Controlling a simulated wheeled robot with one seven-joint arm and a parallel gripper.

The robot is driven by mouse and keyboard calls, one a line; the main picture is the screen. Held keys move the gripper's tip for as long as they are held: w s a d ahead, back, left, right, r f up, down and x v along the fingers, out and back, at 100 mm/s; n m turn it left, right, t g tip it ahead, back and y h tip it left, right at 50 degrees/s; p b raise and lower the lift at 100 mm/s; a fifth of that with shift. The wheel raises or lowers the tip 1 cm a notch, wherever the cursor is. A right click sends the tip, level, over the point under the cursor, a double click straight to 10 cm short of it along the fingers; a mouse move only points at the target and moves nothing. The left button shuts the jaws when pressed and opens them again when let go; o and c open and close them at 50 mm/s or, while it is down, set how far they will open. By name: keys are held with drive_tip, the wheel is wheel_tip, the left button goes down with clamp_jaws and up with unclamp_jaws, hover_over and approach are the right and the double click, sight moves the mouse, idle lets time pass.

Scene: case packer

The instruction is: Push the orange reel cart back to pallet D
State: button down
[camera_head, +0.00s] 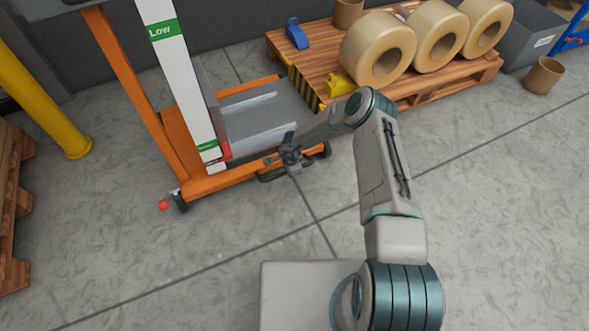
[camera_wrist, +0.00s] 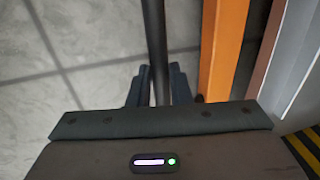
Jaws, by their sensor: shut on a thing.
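The orange reel cart (camera_head: 205,183) stands on the floor at upper left. It has an orange frame, a white mast (camera_head: 175,60) with green labels and a grey platform (camera_head: 265,115). A wooden pallet (camera_head: 430,90) with yellow-black striping at its left end is at upper right, close to the cart; no letter D is readable. My gripper (camera_head: 289,158) is at the cart's near right side. In the wrist view, its fingers (camera_wrist: 158,82) are shut around a dark bar (camera_wrist: 156,35) beside the orange frame. The bar's far end is out of view.
Large tan reels (camera_head: 378,50), a blue item (camera_head: 297,34) and a yellow item (camera_head: 341,84) sit on the pallet. A yellow post (camera_head: 40,100) and another wooden pallet (camera_head: 10,200) are at left. A tan cup-shaped container (camera_head: 543,75) stands at right. The near floor is clear.

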drive_tip(key=shift+w+a, duration=0.3)
drive_tip(key=shift+w, duration=0.15)
drive_tip(key=shift+r, duration=0.1)
drive_tip(key=c, duration=1.3)
unclamp_jaws()
drive_tip(key=shift+a, duration=0.15)
drive_tip(key=shift+d, duration=0.2)
drive_tip(key=shift+r, duration=0.3)
drive_tip(key=r+p, duration=0.1)
drive_tip(key=r, duration=0.3)
drive_tip(key=s+r+p, duration=0.1)
drive_tip(key=r+p, duration=0.1)
drive_tip(key=r, duration=0.2)
drive_tip(key=s+d+r+p, duration=0.1)
drive_tip(key=r+p, duration=0.1)
drive_tip(key=r, duration=0.2)
drive_tip(key=shift+s+r, duration=0.2)
drive_tip(key=shift+r, duration=0.2)
